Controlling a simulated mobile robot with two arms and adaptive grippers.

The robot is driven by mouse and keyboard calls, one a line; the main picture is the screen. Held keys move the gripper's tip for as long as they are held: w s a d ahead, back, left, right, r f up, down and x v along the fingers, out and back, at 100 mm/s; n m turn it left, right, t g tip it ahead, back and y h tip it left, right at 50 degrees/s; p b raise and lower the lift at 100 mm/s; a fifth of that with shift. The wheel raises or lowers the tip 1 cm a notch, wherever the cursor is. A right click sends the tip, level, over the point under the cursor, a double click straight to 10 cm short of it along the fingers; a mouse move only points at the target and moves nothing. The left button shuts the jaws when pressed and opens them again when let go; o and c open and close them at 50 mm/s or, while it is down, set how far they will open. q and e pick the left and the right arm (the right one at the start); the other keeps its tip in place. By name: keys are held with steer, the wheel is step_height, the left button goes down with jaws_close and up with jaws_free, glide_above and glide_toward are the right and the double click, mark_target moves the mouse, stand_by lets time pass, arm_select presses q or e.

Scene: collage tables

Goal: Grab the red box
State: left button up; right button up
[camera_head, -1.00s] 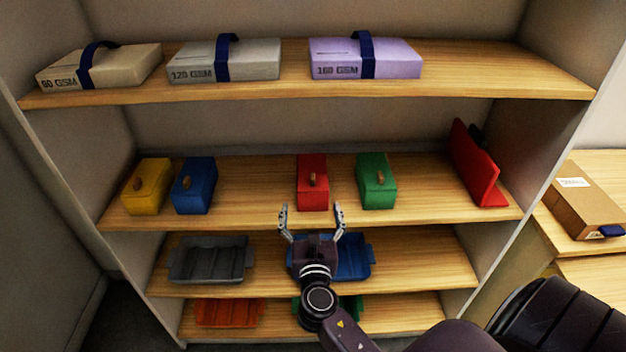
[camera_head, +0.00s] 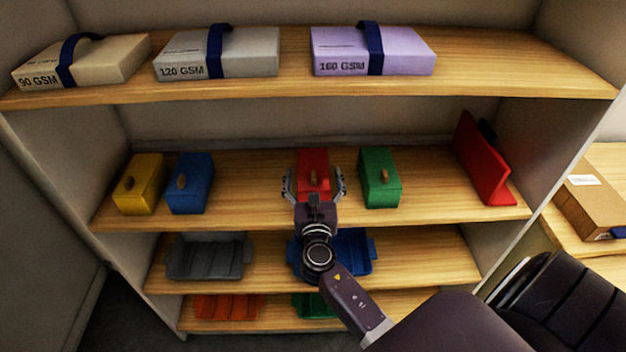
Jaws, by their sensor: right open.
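The red box (camera_head: 313,162) stands on the second shelf from the top, between the blue box and the green box. My right gripper (camera_head: 315,186) is open, with one finger on each side of the red box's front. I cannot tell whether the fingers touch the box. The gripper hides the lower front of the box, and its knob is only partly visible. My left gripper is not in view.
A green box (camera_head: 379,185) stands close on the right. A blue box (camera_head: 190,190) and a yellow box (camera_head: 139,190) stand on the left. A red upright panel (camera_head: 478,165) is at the shelf's right end. Paper packs lie above, trays below.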

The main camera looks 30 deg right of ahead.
steer(key=shift+x, duration=1.2)
steer(key=shift+w+d+f, duration=0.1)
steer(key=shift+w, duration=0.1)
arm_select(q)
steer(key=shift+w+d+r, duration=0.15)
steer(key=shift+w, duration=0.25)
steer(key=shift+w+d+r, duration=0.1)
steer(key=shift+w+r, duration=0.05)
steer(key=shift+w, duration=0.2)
arm_select(e)
steer(key=c, duration=1.4)
steer(key=shift+c, duration=0.4)
